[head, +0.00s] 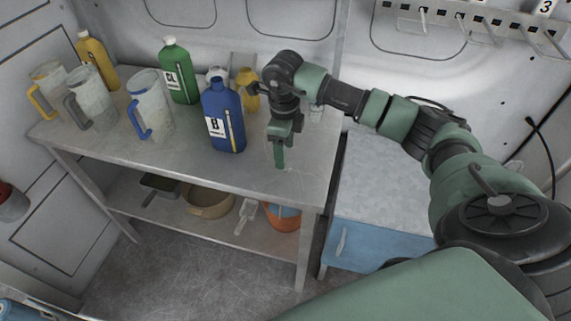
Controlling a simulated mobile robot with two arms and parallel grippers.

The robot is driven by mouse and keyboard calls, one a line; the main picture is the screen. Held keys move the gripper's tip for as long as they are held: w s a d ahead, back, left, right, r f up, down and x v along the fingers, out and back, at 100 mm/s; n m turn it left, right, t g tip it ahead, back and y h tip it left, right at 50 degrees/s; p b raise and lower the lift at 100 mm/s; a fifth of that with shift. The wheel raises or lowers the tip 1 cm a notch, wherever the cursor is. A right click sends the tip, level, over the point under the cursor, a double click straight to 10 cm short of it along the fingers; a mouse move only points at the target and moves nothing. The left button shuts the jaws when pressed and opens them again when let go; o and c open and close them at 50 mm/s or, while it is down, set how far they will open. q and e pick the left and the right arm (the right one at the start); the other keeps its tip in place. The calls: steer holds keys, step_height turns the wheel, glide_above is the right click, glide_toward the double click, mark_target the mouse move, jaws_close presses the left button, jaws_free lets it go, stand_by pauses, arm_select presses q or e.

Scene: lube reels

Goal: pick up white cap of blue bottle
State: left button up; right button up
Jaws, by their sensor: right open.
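The blue bottle (225,123) stands upright on the table, with a white label marked B facing me. A small whitish shape shows around its neck, and I cannot tell whether this is its white cap or part of a pale thing behind. My right gripper (280,158) points down over the table, just right of the blue bottle and apart from it. It is open, with nothing seen between its fingers. My left gripper is out of view.
The metal table (190,165) also holds a green bottle (179,75), a yellow bottle (97,62) and a clear jug with a blue handle (149,105). More jugs stand at left. The tabletop in front of the blue bottle is clear. A lower shelf holds an orange bowl (283,216).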

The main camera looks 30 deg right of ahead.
steer(key=f, duration=0.1)
steer(key=f+p, duration=0.1)
steer(key=f, duration=0.1)
steer(key=f+p, duration=0.1)
steer(key=shift+w+d+f, duration=0.1)
steer(key=shift+d+f, duration=0.15)
steer(key=shift+d, duration=0.05)
steer(key=shift+f, duration=0.4)
jaws_close()
